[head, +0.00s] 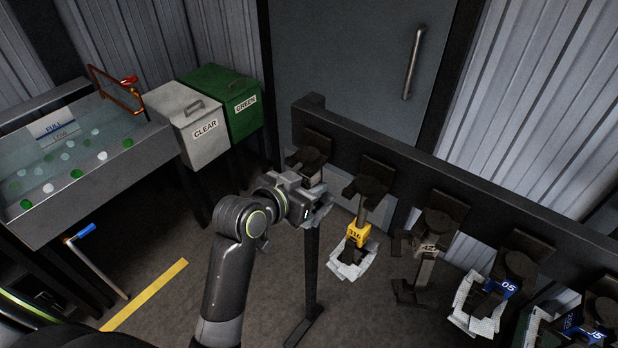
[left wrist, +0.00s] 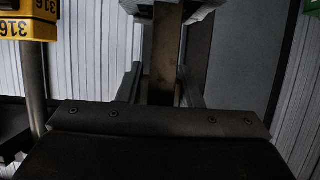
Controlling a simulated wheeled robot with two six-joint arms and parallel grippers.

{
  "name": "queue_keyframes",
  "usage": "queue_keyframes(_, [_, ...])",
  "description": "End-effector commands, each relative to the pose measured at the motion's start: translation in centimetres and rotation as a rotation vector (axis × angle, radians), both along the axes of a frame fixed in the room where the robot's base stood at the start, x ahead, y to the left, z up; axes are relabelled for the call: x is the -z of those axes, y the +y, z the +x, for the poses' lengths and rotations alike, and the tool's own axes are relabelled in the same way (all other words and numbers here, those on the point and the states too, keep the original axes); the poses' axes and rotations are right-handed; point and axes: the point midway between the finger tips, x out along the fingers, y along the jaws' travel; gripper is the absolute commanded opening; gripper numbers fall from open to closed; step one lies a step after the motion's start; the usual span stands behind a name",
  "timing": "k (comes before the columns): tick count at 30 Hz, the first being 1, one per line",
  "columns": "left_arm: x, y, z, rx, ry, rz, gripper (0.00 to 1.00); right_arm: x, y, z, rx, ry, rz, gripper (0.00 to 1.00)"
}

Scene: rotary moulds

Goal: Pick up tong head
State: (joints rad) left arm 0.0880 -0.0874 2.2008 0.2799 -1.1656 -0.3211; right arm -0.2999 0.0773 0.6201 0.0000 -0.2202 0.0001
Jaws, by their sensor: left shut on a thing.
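Several tong heads hang in a row from a dark rack (head: 480,190). My left gripper (head: 318,198) is at the leftmost hanger, shut on a tong head. In the left wrist view a brownish metal shank of this tong head (left wrist: 165,65) stands between the two fingers (left wrist: 162,85). Its label is hidden from me, and the gripper covers most of it in the head view. The yellow tong head marked 316 (head: 357,235) hangs just to the right; its yellow block also shows in the left wrist view (left wrist: 28,25). My right gripper is not in view.
Further right hang a grey tong head marked 42 (head: 428,249) and a blue one marked 05 (head: 500,287). A water tank (head: 110,160) and bins marked CLEAR (head: 190,112) and GREEN (head: 215,82) stand left. Floor is open around the yellow stripe (head: 146,294).

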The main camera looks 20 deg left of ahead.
Motion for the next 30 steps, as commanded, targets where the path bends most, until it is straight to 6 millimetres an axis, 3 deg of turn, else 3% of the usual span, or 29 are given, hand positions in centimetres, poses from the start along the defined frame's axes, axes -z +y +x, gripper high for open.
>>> queue_keyframes(9, [-1.6,0.1,-0.2,0.001,-0.008,-0.002,0.00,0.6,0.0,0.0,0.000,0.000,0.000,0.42])
queue_keyframes(17, [-1.4,1.5,-3.9,0.000,-0.007,0.000,0.00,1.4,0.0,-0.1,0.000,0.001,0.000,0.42])
queue_keyframes(23, [-1.4,3.0,-8.0,0.000,-0.005,0.003,0.00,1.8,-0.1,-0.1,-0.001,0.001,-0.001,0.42])
queue_keyframes(30, [-2.2,4.1,-11.4,0.000,0.003,-0.002,0.00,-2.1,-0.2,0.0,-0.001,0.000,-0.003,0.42])
